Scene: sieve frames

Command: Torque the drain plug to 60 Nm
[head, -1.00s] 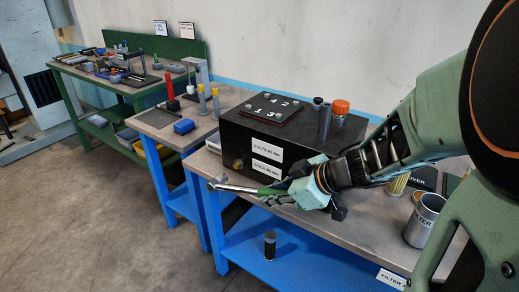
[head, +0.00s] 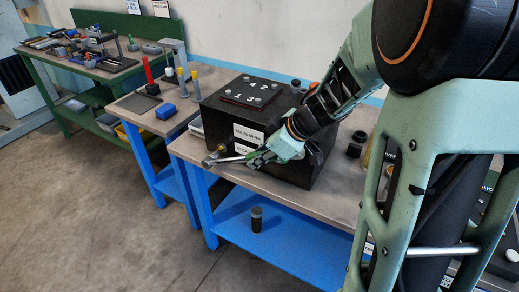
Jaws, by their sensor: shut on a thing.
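A black box-shaped housing (head: 214,118) stands on the near bench. The brass drain plug (head: 220,146) sits low on its front left face. My gripper (head: 260,157) is shut on the torque wrench (head: 236,159), a silver-shafted tool with a green part at the grip. The wrench points left and lies nearly level in front of the housing. Its head (head: 211,159) is just left of and below the drain plug in the picture. I cannot tell whether the head touches the plug. My gripper and arm hide part of the housing's front and its lower label.
The housing's top has a dark plate (head: 248,92) with bolts and numbers. A dark cylinder (head: 256,219) stands on the blue lower shelf. Further left are a smaller table (head: 125,106) and a green bench (head: 55,52).

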